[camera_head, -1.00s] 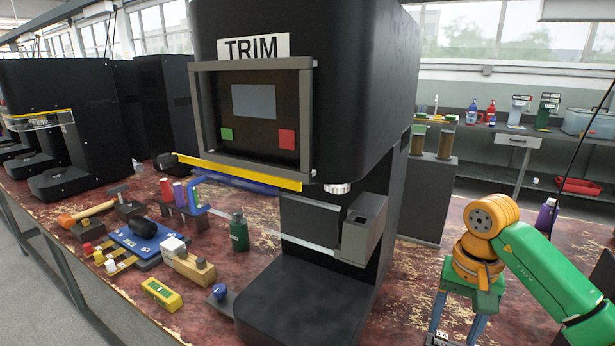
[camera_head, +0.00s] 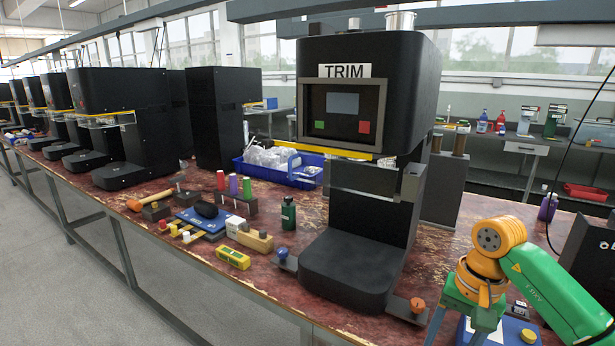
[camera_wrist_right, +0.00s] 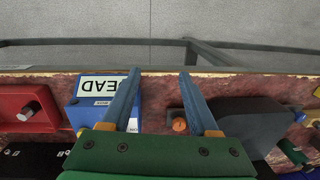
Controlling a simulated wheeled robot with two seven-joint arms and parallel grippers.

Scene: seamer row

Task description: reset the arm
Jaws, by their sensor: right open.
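My right arm, green and orange, comes in from the right in the head view. Its gripper (camera_head: 460,325) points down over the red worn bench (camera_head: 262,270), right of the black TRIM machine (camera_head: 352,260). In the right wrist view the two blue fingers of the gripper (camera_wrist_right: 158,76) stand apart with nothing between them. A blue box (camera_wrist_right: 88,113) with a label reading "EAD" is left of the fingers, partly behind the left one. An orange knob (camera_wrist_right: 179,125) is by the right finger. My left gripper does not show.
A green bottle (camera_head: 288,213), a yellow block (camera_head: 233,258) and small tools stand left of the machine. A blue bin (camera_head: 248,170) of clear bags is behind. The floor beyond the bench edge is clear.

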